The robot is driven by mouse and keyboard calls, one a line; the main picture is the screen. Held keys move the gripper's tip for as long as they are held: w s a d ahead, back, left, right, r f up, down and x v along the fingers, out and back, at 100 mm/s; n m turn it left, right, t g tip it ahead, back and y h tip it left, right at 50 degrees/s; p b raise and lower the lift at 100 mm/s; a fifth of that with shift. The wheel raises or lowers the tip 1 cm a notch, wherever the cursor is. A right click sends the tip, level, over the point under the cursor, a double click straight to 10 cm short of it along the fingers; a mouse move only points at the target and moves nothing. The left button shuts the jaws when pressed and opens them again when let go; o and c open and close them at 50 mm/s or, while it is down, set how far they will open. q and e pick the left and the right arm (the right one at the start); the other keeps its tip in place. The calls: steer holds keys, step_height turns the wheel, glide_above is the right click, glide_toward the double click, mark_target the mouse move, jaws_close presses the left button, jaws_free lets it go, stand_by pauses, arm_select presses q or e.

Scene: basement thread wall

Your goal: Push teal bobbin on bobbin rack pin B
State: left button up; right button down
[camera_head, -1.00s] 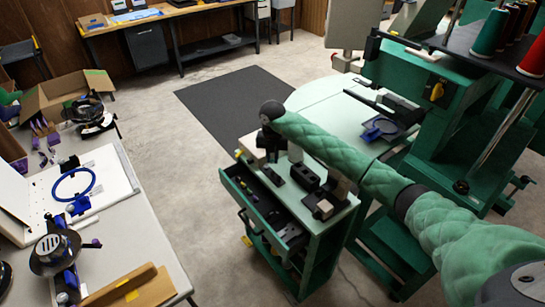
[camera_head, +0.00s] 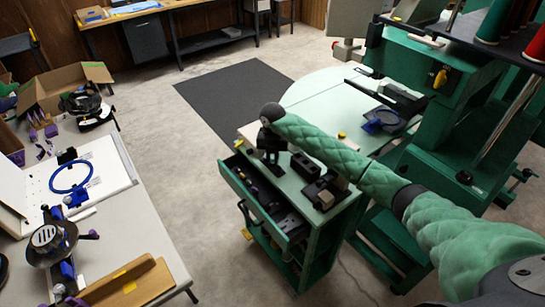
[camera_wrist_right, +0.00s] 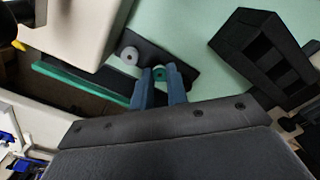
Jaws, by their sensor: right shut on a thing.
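In the right wrist view, the teal bobbin (camera_wrist_right: 158,73) sits between the two blue-grey fingertips of my right gripper (camera_wrist_right: 161,80), which is shut on it. The bobbin is over the dark bobbin rack (camera_wrist_right: 180,62); I cannot tell whether it is on a pin or just above one. A pale grey bobbin (camera_wrist_right: 130,56) is on the rack to its left. Pin B is not visible. In the head view, my right gripper (camera_head: 270,155) points down over the green cart top; the bobbin is too small to see there. My left gripper is not in view.
A black slotted block (camera_wrist_right: 262,58) stands right of the rack, and a pale block (camera_wrist_right: 72,28) stands close on the left. The cart's drawer (camera_head: 262,205) is open. A green machine (camera_head: 440,90) stands behind; a cluttered table (camera_head: 150,235) is at left.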

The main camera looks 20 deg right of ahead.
steer(key=shift+f, duration=0.1)
stand_by(0.6)
stand_by(0.4)
steer(key=shift+f+b, duration=0.2)
steer(key=shift+b, duration=0.2)
